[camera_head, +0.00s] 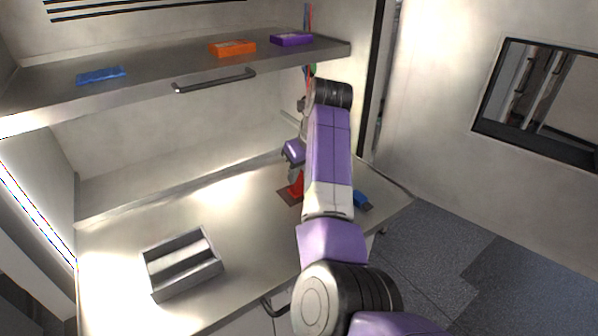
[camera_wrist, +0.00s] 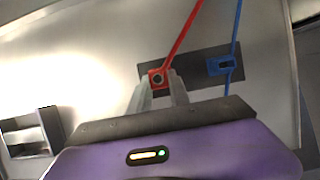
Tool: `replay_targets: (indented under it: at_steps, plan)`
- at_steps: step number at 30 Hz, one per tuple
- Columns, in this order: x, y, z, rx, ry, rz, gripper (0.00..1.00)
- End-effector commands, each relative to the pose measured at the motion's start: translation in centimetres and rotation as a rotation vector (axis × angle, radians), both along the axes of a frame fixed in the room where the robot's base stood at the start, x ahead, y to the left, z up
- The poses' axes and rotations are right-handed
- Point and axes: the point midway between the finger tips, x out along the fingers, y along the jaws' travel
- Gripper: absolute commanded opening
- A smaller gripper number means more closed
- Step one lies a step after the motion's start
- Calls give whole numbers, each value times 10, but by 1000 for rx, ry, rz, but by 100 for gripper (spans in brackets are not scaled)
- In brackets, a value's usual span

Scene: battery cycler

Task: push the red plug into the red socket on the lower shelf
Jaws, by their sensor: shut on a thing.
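My gripper (camera_wrist: 160,81) is shut with a red block between its fingertips in the wrist view. The block, apparently the red plug (camera_wrist: 156,75), has a dark round hole, and a red cable runs up to the right from it. It is over the left end of a dark plate (camera_wrist: 190,72). I cannot tell the red socket apart from the plug, nor whether they touch. In the head view my gripper (camera_head: 295,170) points down at red parts (camera_head: 297,187) on the lower shelf (camera_head: 245,225); my arm hides part of this spot.
A blue socket (camera_wrist: 221,65) with a blue cable lies right of the red parts. A grey tray (camera_head: 182,262) stands at the front left of the lower shelf. The upper shelf (camera_head: 150,75) overhead holds blue, orange and purple blocks and has a front handle (camera_head: 214,80).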

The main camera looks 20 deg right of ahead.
Motion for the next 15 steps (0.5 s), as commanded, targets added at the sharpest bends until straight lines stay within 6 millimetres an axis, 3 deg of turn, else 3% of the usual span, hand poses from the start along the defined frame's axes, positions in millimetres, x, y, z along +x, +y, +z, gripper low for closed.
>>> replay_targets:
  at_steps: [1,2,5,15]
  plan:
    - [1,0,1,0,-3,0,0]
    - [1,0,2,0,-3,0,29]
    - [1,0,2,0,-3,0,48]
    - [0,0,3,0,-3,0,48]
